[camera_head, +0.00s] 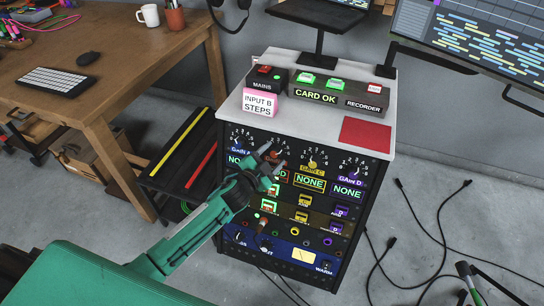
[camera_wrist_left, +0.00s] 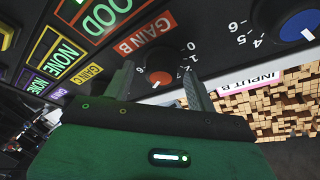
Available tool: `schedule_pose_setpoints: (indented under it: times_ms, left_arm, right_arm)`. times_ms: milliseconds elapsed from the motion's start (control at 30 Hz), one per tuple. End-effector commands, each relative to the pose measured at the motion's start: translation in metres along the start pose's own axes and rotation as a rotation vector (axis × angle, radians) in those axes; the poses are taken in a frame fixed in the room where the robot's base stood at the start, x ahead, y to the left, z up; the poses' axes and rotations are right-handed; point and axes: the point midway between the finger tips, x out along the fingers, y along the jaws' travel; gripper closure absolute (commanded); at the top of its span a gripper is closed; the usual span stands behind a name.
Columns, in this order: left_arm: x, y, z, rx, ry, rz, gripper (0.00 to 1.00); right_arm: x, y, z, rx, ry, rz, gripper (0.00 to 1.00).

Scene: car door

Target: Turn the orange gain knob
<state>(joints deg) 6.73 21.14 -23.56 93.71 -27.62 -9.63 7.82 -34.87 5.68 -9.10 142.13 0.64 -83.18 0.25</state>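The orange gain knob (camera_wrist_left: 160,78) is the round knob under the orange GAIN B label in the left wrist view, on the black panel of the console. Its dial numbers show around it. My left gripper (camera_wrist_left: 157,72) is open, with one finger on each side of the knob; whether they touch it, I cannot tell. In the head view my left gripper (camera_head: 273,160) is at the upper panel row and mostly hides the knob.
A blue knob (camera_wrist_left: 298,25) sits beside the orange one. The yellow GAIN C knob (camera_head: 312,163) and purple GAIN D knob (camera_head: 353,172) are to the right. Cables (camera_head: 415,240) lie on the floor; a wooden desk (camera_head: 100,75) stands left.

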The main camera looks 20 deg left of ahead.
Motion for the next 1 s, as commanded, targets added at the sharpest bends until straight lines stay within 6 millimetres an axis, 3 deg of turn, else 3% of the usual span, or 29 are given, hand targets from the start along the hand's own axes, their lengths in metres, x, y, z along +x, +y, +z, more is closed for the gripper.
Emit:
schedule_pose_setpoints:
  times_ms: [367,700,1000]
  left_arm:
    - [-0.010,-0.001,0.000,0.000,0.000,0.000,0.43]
    - [-0.068,0.000,0.000,-0.001,-0.002,0.001,0.43]
    - [-0.116,0.000,0.000,0.000,-0.001,0.000,0.43]
  right_arm:
    - [-0.001,0.000,0.001,0.000,-0.007,0.001,0.64]
    - [-0.008,0.006,0.008,0.007,-0.063,0.016,0.64]
    - [0.000,0.007,0.002,0.009,-0.055,0.018,0.64]
